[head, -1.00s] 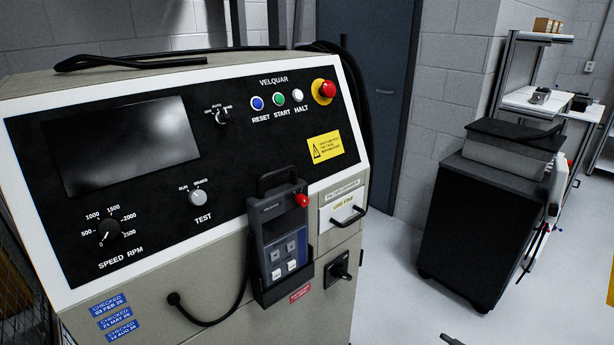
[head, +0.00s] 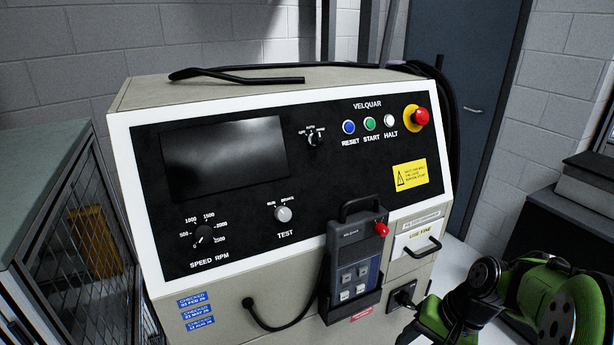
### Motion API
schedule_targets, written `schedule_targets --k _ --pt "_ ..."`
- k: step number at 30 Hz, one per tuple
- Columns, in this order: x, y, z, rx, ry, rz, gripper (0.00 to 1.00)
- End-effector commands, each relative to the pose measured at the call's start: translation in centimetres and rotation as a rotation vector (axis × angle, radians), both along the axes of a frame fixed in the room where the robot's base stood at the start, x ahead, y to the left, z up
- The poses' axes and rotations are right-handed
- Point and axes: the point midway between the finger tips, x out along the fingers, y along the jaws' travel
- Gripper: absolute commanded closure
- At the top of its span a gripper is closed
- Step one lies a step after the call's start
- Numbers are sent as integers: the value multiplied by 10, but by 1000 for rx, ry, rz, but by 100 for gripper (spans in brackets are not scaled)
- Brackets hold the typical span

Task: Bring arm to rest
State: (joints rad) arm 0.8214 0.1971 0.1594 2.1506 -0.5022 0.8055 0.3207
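Part of my arm (head: 545,295), green and black, shows at the lower right in the head view. It is bent, with a dark joint between its green links. I cannot make out any fingers, so the gripper end is not visible. The arm appears in front of the lower right of a beige VELQUAR control cabinet (head: 130,95). I cannot tell how far it is from the cabinet.
A pendant (head: 354,262) with a red button hangs on the cabinet front, its cable looping left. A drawer handle (head: 422,248) and a black switch (head: 402,294) stick out beside it. A mesh cage (head: 85,230) stands left; a dark cabinet (head: 550,215) stands right.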

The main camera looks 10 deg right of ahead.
Motion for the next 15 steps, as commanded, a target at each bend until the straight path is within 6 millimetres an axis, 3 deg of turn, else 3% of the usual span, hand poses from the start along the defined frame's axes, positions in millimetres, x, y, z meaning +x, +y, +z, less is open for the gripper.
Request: schedule_targets --k 1,7,12,15 --pt "-7 20 25 -89 -28 77 55" --pt "-59 74 93 -368 -180 323 55" --pt "-107 92 124 -490 -339 462 55" --pt "-122 93 130 -513 -392 498 55"
